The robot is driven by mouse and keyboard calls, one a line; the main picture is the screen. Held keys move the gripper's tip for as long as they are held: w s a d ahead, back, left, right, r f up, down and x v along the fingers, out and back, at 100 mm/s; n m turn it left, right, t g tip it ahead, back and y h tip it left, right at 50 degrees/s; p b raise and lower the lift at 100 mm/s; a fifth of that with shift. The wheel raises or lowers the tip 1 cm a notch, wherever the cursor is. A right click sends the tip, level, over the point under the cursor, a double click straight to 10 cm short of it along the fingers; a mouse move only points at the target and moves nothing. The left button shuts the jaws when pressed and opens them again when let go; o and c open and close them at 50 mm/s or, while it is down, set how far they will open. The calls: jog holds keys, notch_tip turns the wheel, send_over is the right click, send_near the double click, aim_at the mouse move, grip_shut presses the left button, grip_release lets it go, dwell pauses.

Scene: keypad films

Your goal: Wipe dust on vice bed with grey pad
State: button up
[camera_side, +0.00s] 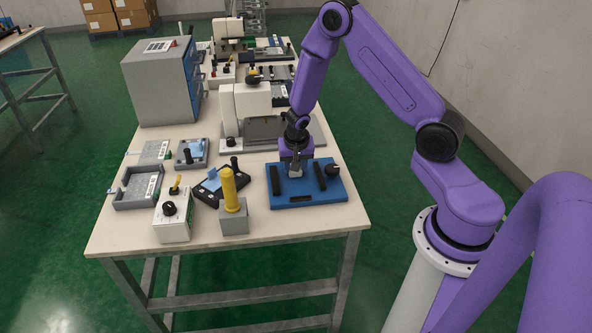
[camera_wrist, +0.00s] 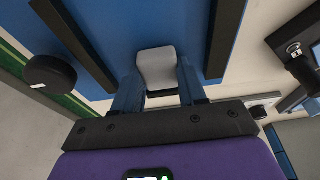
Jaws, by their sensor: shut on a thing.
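A blue bed (camera_side: 307,199) with black bars lies at the front right of the table; I take it for the vice bed. It also fills the upper part of the wrist view (camera_wrist: 120,25). My gripper (camera_side: 295,166) points down over it, its two fingers shut on the grey pad (camera_wrist: 157,67). In the side view the pad (camera_side: 295,172) is at the bed's upper middle, between the bars. I cannot tell whether it touches the surface. No dust can be made out in either view.
A black knob (camera_side: 332,170) stands at the bed's right, close to my gripper. A yellow handle on a grey block (camera_side: 233,219) and a black fixture (camera_side: 208,196) stand left. A white-and-grey machine (camera_side: 252,110) stands behind. The table's front edge is close.

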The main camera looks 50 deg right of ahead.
aim_at(299, 190)
jog(key=shift+w+d+f, duration=0.15)
jog(key=shift+w, duration=0.05)
jog(key=shift+w+d+r, duration=0.15)
jog(key=shift+r, duration=0.2)
jog(key=shift+w+d+f, duration=0.1)
jog(key=shift+d+f, duration=0.05)
jog(key=shift+f, duration=0.05)
jog(key=shift+w+d, duration=0.3)
jog(key=shift+s+a+r, duration=0.15)
jog(key=shift+a, duration=0.05)
jog(key=shift+s+a+f, duration=0.3)
jog(key=shift+s+a, duration=3.05)
jog(key=shift+s, duration=0.05)
jog(key=shift+s+a+r, duration=0.1)
jog(key=shift+r, duration=0.1)
notch_tip(299, 190, up, 8)
